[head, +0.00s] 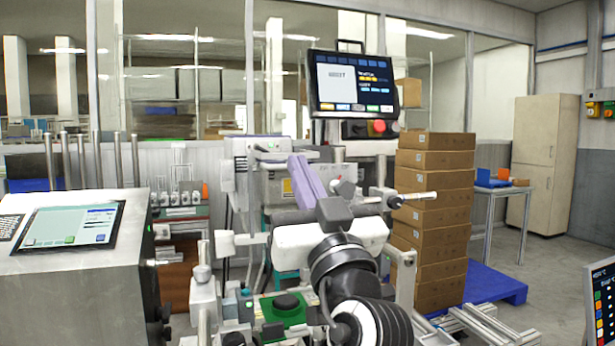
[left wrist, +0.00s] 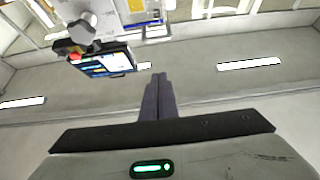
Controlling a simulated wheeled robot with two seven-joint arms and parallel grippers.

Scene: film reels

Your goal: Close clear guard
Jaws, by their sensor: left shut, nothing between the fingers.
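My left gripper (head: 298,160) is raised in front of the machine (head: 240,165), its two fingers together and empty. It covers much of the machine's middle. In the left wrist view the shut fingers (left wrist: 158,78) point toward the machine's hanging screen and show nothing between them. I cannot clearly make out the clear guard in either view, so I cannot tell how it stands or whether the gripper touches it. My right gripper is not in view.
A screen (head: 352,84) with a red button (head: 379,126) below hangs above the machine. A grey console (head: 80,275) stands at left. Stacked cardboard boxes (head: 432,200) stand right, near a blue pallet (head: 492,283). Metal rails (head: 482,325) lie front right. Open floor lies farther right.

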